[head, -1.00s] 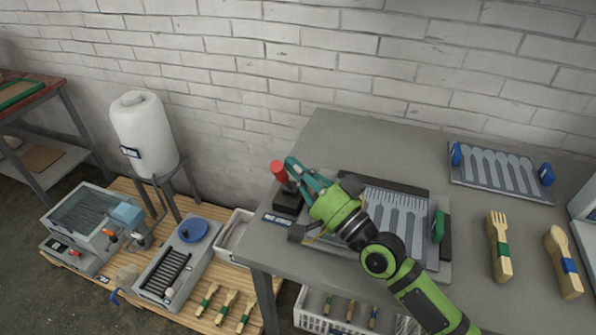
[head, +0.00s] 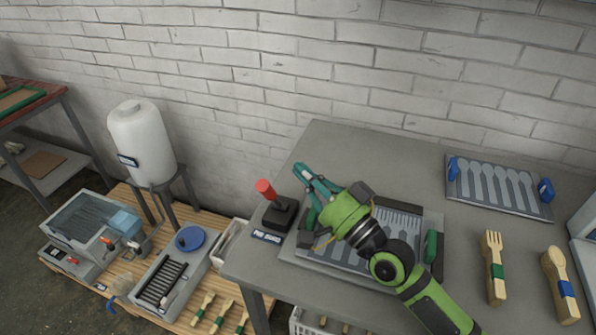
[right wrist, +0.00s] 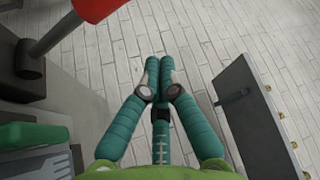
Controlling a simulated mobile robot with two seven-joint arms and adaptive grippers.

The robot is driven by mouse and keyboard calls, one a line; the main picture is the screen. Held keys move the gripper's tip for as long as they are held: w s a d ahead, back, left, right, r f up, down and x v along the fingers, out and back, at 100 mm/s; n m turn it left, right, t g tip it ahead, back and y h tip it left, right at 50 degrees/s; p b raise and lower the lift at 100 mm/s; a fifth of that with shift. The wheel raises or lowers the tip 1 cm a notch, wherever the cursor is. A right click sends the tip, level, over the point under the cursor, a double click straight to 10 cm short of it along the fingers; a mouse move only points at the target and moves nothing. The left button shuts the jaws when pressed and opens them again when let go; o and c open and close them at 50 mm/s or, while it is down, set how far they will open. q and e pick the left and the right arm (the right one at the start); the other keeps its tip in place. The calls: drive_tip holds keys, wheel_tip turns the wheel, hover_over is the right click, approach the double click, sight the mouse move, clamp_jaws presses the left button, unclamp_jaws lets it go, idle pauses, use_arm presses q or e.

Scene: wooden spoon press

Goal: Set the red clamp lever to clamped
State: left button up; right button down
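The red clamp lever (head: 265,188) stands on a black base (head: 280,214) with a label, at the left end of the grey table. Its red knob leans to the left on a dark stem. Part of the lever also shows at the top left of the right wrist view (right wrist: 95,8). My right gripper (head: 303,170) is just right of the lever, with a small gap between them. In the right wrist view its teal fingers (right wrist: 159,62) are together with nothing between them. My left gripper is not in view.
A press plate with grey cutlery shapes (head: 400,222) and a green handle (head: 431,247) lies under my right arm. A grey mould tray (head: 497,186) with blue handles and a wooden fork (head: 495,268) and spoon (head: 560,283) lie to the right. A brick wall (head: 400,70) stands behind.

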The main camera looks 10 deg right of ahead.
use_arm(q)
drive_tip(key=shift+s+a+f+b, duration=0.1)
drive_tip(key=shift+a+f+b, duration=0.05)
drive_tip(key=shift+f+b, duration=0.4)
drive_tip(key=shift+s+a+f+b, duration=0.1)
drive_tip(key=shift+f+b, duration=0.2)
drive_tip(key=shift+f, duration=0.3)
use_arm(e)
drive_tip(key=a+v, duration=0.1)
drive_tip(key=v, duration=0.7)
drive_tip(key=shift+s+r, duration=0.25)
drive_tip(key=shift+s, duration=0.05)
drive_tip(key=shift+s, duration=0.1)
